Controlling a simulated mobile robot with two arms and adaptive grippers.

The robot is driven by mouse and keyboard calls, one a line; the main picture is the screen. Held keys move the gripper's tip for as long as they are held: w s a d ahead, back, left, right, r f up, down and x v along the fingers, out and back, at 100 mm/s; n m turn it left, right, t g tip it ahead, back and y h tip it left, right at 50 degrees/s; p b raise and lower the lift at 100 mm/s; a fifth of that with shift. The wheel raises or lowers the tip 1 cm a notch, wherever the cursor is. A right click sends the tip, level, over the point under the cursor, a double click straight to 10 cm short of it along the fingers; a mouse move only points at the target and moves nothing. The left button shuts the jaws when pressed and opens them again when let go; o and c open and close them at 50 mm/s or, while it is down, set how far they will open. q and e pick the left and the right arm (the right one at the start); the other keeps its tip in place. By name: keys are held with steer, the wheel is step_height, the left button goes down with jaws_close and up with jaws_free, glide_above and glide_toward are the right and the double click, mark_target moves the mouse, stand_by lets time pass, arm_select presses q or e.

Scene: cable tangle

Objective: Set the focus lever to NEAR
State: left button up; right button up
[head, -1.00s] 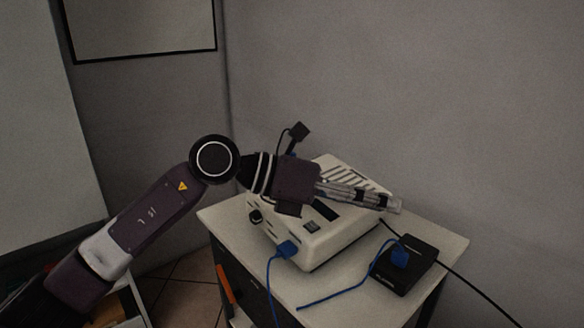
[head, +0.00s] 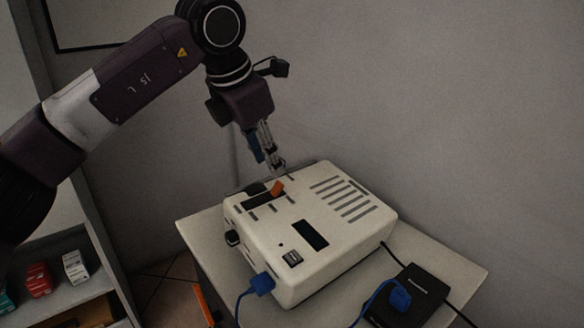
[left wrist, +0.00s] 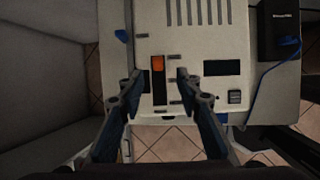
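The focus lever is a small orange tab (head: 277,188) in a dark slot on top of a white projector (head: 352,240). In the head view it sits at the slot's right end. In the left wrist view the orange tab (left wrist: 158,63) is at the upper end of the dark slot (left wrist: 159,93). My left gripper (head: 277,172) points down close above the lever. In the left wrist view my open gripper (left wrist: 157,80) has its fingers apart, one either side of the slot, with nothing between them gripped. No NEAR marking is legible. My right gripper is not in view.
A blue plug (head: 263,284) is in the projector's front. A black box (head: 412,293) with another blue plug (head: 399,298) lies to the right on the pale table (head: 205,232). A wall stands behind. Small boxes (head: 76,266) sit on a shelf at lower left.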

mark_target(278, 184)
arm_select(q)
steer(key=shift+w+d+f, duration=0.25)
steer(key=shift+w+f, duration=0.15)
steer(key=shift+w, duration=0.2)
steer(key=x, duration=0.6)
steer(key=shift+f, duration=0.2)
steer(key=shift+s, duration=0.1)
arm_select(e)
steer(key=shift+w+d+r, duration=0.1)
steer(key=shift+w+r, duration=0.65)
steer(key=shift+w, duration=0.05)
arm_select(q)
steer(key=shift+c, duration=0.7)
jaws_close()
